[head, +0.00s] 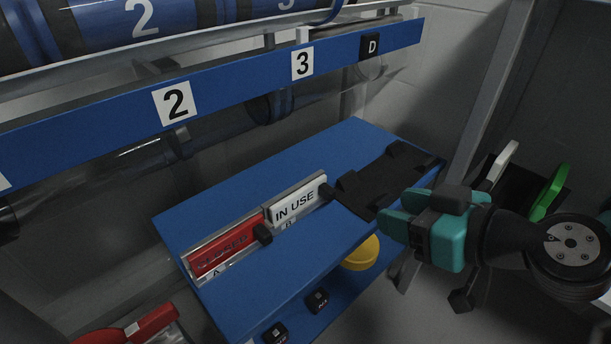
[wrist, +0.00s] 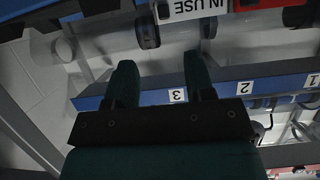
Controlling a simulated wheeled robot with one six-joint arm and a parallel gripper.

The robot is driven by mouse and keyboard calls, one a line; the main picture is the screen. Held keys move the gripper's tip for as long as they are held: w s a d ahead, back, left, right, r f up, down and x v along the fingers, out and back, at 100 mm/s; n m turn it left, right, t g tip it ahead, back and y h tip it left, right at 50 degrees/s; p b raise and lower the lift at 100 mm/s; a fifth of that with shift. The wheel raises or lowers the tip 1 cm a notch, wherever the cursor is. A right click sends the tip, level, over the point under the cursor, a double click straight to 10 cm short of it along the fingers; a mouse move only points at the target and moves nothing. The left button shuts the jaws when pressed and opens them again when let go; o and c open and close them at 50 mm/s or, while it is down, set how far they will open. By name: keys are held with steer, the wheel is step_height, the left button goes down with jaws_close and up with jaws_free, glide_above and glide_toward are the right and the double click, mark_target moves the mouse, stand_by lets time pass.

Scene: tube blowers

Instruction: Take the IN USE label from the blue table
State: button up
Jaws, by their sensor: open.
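The white IN USE label (head: 296,204) stands tilted in a clear holder on the blue table (head: 220,205), in the slot marked B, with a black knob at its right end. In the wrist view the IN USE label (wrist: 192,9) appears upside down at the top edge, partly cut off. My teal gripper (head: 386,216) is to the right of the label, apart from it, over the table's right side. Its two dark green fingers (wrist: 159,64) are spread with nothing between them.
A red label (head: 225,248) reading CLOSED stands left of it in slot A. A black tray-like fixture (head: 385,180) lies on the table's right part. A yellow round knob (head: 361,253) is below the front edge. A blue rail (head: 225,95) with numbers runs behind, above.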

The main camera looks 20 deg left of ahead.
steer(key=p, duration=0.3)
glide_toward(334, 192)
steer(key=x, duration=0.3)
steer(key=shift+w+a+f, duration=0.2)
steer(key=shift+w+f, duration=0.1)
steer(key=shift+f, duration=0.05)
steer(key=p+x, duration=0.2)
steer(key=x, duration=0.1)
steer(key=p+x, duration=0.1)
steer(key=shift+a+r, duration=0.2)
steer(key=shift+a, duration=0.35)
steer(key=shift+w+a+f, duration=0.1)
steer(key=shift+a+f, duration=0.15)
steer(key=shift+c, duration=0.5)
jaws_close()
